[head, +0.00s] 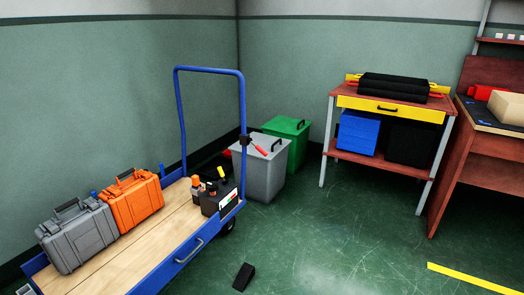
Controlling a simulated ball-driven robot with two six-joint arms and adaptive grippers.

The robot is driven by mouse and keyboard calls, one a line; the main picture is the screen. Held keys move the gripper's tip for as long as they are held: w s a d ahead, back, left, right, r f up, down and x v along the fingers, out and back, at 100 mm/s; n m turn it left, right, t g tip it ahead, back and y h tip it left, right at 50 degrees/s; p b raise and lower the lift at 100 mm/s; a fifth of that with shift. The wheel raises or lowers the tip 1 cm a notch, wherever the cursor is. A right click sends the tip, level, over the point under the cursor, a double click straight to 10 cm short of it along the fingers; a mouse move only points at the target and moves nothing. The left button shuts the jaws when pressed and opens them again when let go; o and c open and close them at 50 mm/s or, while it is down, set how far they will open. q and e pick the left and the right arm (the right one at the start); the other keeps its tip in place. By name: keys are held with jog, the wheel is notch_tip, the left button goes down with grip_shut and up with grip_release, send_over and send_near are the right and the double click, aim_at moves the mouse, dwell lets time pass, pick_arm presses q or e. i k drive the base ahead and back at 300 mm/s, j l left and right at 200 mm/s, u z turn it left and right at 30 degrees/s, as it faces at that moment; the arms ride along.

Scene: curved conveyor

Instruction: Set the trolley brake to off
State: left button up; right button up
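The trolley has a blue frame, a wooden deck (172,218) and a tall blue push handle (209,69) at its far end, all in the left half of the head view. A black clamp with a red-tipped lever (261,149) sits on the handle's right post; it looks like the brake lever, slanting down to the right. A small panel with white, red and green markings (228,201) stands at the deck's far right corner; its text is too small to read. Neither of my grippers is in view.
A grey case (78,238) and an orange case (134,200) stand on the deck. A grey bin (259,172) and green bin (288,127) stand behind the handle. A black wedge (243,277) lies on the floor. Open floor lies right of the trolley, before the red-topped workbench (390,95).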

aim_at(261, 151)
jog(key=i+l+u, duration=0.15)
jog(key=u, duration=0.25)
jog(key=i+l+u, duration=0.1)
jog(key=u, duration=0.35)
jog(key=l+u, duration=0.4)
jog(key=i+l+u, duration=0.25)
jog(key=l, duration=0.5)
jog(key=l+u, duration=0.2)
jog(key=l, duration=0.6)
jog(key=l+u, duration=0.25)
jog(key=l, duration=0.55)
jog(key=i, duration=0.05)
